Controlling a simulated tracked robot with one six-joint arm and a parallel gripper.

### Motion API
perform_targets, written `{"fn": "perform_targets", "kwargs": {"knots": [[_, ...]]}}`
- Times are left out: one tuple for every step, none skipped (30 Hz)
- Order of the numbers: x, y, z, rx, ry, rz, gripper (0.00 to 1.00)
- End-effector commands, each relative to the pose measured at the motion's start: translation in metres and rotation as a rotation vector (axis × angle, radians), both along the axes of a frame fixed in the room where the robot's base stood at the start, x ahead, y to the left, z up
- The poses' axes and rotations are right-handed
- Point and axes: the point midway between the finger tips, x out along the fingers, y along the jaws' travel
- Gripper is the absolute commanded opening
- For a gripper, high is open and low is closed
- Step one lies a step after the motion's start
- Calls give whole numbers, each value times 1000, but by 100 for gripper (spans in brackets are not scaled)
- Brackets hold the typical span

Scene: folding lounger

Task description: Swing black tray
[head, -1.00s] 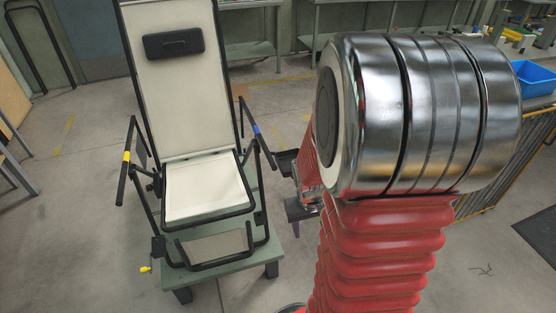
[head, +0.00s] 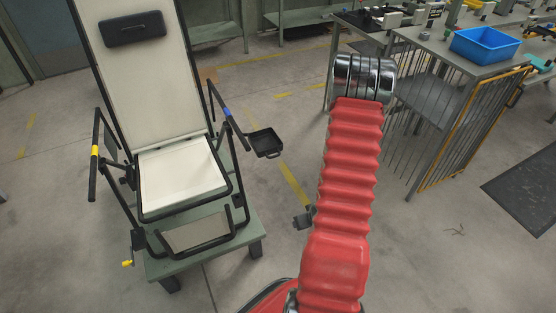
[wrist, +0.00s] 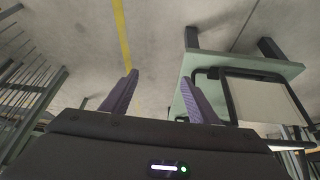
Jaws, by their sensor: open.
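The black tray (head: 265,142) is a shallow square pan beside the right armrest (head: 230,115) of the folding lounger (head: 180,175), near its blue band. It appears level and empty. My gripper shows in the wrist view (wrist: 160,77) with its two purple fingers apart and only floor between them. In the head view a small grey part of my gripper (head: 303,219) shows left of my red arm, below and to the right of the tray and apart from it. The tray cannot be made out in the wrist view.
The lounger stands on a green platform (head: 215,250) with a yellow-tipped knob (head: 127,263) at lower left. A workbench with a blue bin (head: 484,45) and a barred side stands at right. Floor is clear between tray and bench.

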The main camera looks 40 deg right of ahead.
Motion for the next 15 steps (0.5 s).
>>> {"fn": "perform_targets", "kwargs": {"knots": [[0, 1, -9, 0, -35, 2, 54], [3, 1, -12, -5, -63, 8, 54], [6, 0, -16, -10, -100, 11, 54], [8, 0, -18, -17, -128, 17, 54], [11, 0, -19, -22, -157, 20, 54], [15, 1, -20, -31, -197, 26, 54], [18, 1, -21, -37, -227, 30, 54], [21, 0, -20, -45, -258, 34, 54], [26, 1, -19, -55, -300, 39, 54], [29, 1, -17, -63, -333, 42, 54], [33, 1, -15, -71, -366, 45, 54], [37, 1, -12, -83, -409, 48, 54], [40, 1, -8, -92, -443, 51, 54], [44, 1, -4, -102, -478, 56, 54], [48, 2, 2, -116, -523, 60, 54]]}}
